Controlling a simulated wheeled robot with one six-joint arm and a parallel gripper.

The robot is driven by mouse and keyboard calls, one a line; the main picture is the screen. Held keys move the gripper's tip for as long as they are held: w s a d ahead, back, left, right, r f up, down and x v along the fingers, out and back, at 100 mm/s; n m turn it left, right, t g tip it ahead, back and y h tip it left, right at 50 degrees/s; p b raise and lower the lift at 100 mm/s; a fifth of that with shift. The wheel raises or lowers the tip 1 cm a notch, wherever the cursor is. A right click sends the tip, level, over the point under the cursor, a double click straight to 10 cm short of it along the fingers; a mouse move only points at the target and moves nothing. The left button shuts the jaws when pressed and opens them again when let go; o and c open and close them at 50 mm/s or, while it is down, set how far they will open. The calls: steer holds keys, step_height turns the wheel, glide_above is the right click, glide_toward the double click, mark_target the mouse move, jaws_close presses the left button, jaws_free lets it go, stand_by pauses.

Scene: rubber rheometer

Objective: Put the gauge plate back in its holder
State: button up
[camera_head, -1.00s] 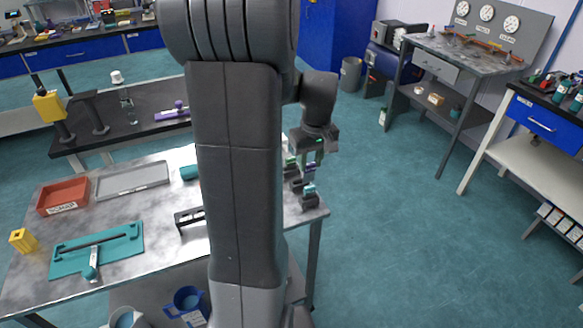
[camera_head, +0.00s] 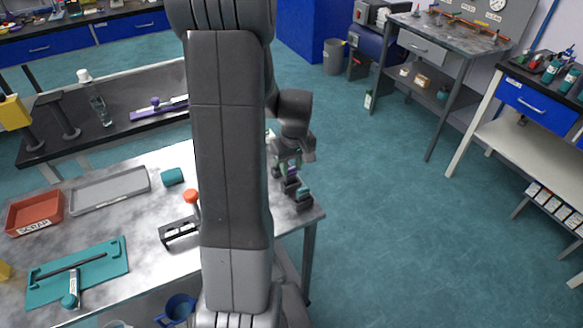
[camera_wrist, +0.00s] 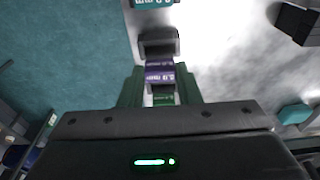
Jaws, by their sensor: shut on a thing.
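My gripper (camera_wrist: 160,87) is shut on a gauge plate with a purple label (camera_wrist: 160,73), which sits between its dark green fingers. A green-labelled plate (camera_wrist: 163,99) shows nearer the palm; how it is supported is unclear. A black holder block (camera_wrist: 158,42) lies just beyond the purple plate, and a teal-labelled plate (camera_wrist: 153,3) is at the top edge. In the head view, my gripper (camera_head: 289,165) is over the table's right end, close to the teal plate (camera_head: 303,190) and its black block (camera_head: 304,202). Whether the purple plate touches the holder cannot be told.
My arm hides the table's middle. The steel table (camera_head: 110,220) holds a red scrap tray (camera_head: 35,211), a grey tray (camera_head: 110,188), a teal cylinder (camera_head: 172,177), a black slotted rack (camera_head: 180,232) and a teal cutting fixture (camera_head: 78,272). Open floor (camera_head: 390,220) lies to the right.

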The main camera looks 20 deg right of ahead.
steer(key=shift+f, duration=0.6)
steer(key=shift+f, duration=0.1)
steer(key=o, duration=1.1)
steer(key=r, duration=0.4)
steer(key=s+r, duration=0.1)
steer(key=r, duration=0.7)
steer(key=shift+s+d+r, duration=0.1)
steer(key=shift+s, duration=0.1)
